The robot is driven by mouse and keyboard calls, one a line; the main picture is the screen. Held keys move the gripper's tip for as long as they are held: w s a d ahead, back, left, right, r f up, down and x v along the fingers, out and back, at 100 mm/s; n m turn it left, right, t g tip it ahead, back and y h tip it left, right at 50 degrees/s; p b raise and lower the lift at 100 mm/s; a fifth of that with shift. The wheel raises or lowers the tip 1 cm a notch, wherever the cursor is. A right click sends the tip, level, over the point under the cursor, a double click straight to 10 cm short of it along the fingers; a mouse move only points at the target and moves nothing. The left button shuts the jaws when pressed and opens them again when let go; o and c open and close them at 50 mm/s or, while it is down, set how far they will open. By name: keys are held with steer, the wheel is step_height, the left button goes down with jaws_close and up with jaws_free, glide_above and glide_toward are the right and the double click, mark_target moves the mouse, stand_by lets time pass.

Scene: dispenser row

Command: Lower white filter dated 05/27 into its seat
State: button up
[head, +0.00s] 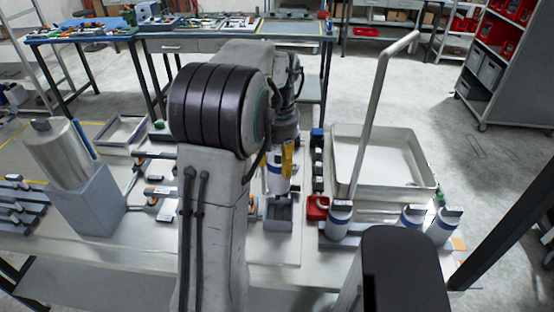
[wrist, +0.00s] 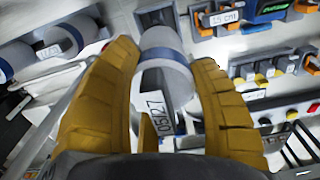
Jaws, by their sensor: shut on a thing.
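The white filter (wrist: 168,85) with a blue band shows in the wrist view, its label reading 05/27. My gripper (wrist: 164,58) is shut on it, with one yellow finger on each side. In the head view the filter (head: 275,178) hangs about upright from my gripper (head: 287,160), partly hidden by a yellow finger. A grey box-like seat (head: 278,214) stands just below it on the bench. The filter's lower end is close to the seat's top; I cannot tell whether they touch.
A large white tray (head: 428,172) lies behind. A metal cylinder (head: 60,150) on a grey block stands left.

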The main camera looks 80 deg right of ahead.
mark_target(279, 192)
steer(key=shift+f+b, duration=2.55)
steer(key=shift+f, duration=0.4)
steer(key=shift+f+b, duration=0.3)
steer(key=shift+f+b, duration=1.65)
steer(key=shift+f, duration=0.55)
steer(key=o, duration=1.3)
steer(key=shift+r, duration=0.1)
step_height(279, 192, up, 12)
